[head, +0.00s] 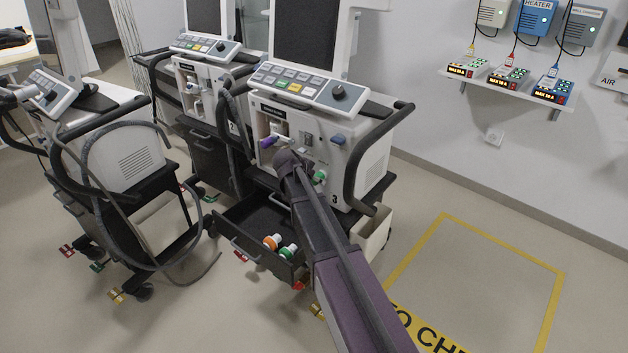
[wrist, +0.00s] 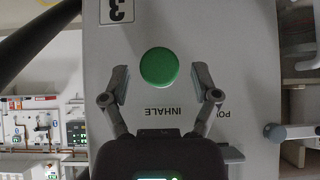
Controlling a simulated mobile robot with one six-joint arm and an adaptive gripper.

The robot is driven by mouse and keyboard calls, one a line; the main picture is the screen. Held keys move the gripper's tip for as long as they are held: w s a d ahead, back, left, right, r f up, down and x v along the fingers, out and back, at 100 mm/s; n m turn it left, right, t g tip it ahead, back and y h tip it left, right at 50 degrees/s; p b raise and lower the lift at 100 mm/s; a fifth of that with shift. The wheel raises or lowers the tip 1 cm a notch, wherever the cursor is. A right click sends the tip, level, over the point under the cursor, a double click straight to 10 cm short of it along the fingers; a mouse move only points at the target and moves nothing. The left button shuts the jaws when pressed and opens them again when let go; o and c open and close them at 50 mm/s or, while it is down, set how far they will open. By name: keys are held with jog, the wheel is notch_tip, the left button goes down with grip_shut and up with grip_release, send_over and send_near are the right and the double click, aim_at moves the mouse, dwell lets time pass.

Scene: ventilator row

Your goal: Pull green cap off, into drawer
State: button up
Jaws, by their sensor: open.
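The green cap (wrist: 159,67) is a round disc on the white front panel of ventilator 3, above the word INHALE in the wrist view. It also shows in the head view (head: 320,177), just right of my arm's end. My gripper (wrist: 160,84) is open, with one finger on each side of the cap and visible gaps between. From this angle I cannot tell how far the fingertips are from the panel. The black drawer (head: 266,260) under the ventilator is pulled open. In the head view my gripper's fingers are hard to make out behind my arm.
An orange-and-white item (head: 272,242) and a green-and-white item (head: 288,252) are in the drawer. A purple part (head: 268,143) sits on the ventilator's left front. A beige bin (head: 373,236) hangs at its right side. Other ventilators stand left; floor at right is clear.

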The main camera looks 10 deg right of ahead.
grip_shut()
jog(key=shift+s+a, duration=0.25)
jog(key=shift+a, duration=0.15)
dwell(0.6)
jog(key=shift+s+a, duration=0.2)
jog(key=shift+a, duration=0.05)
jog(key=shift+s+a, duration=0.25)
jog(key=shift+s+a, duration=0.45)
jog(key=shift+a, duration=0.1)
jog(key=shift+s+a, duration=0.55)
jog(key=shift+a, duration=0.1)
dwell(0.4)
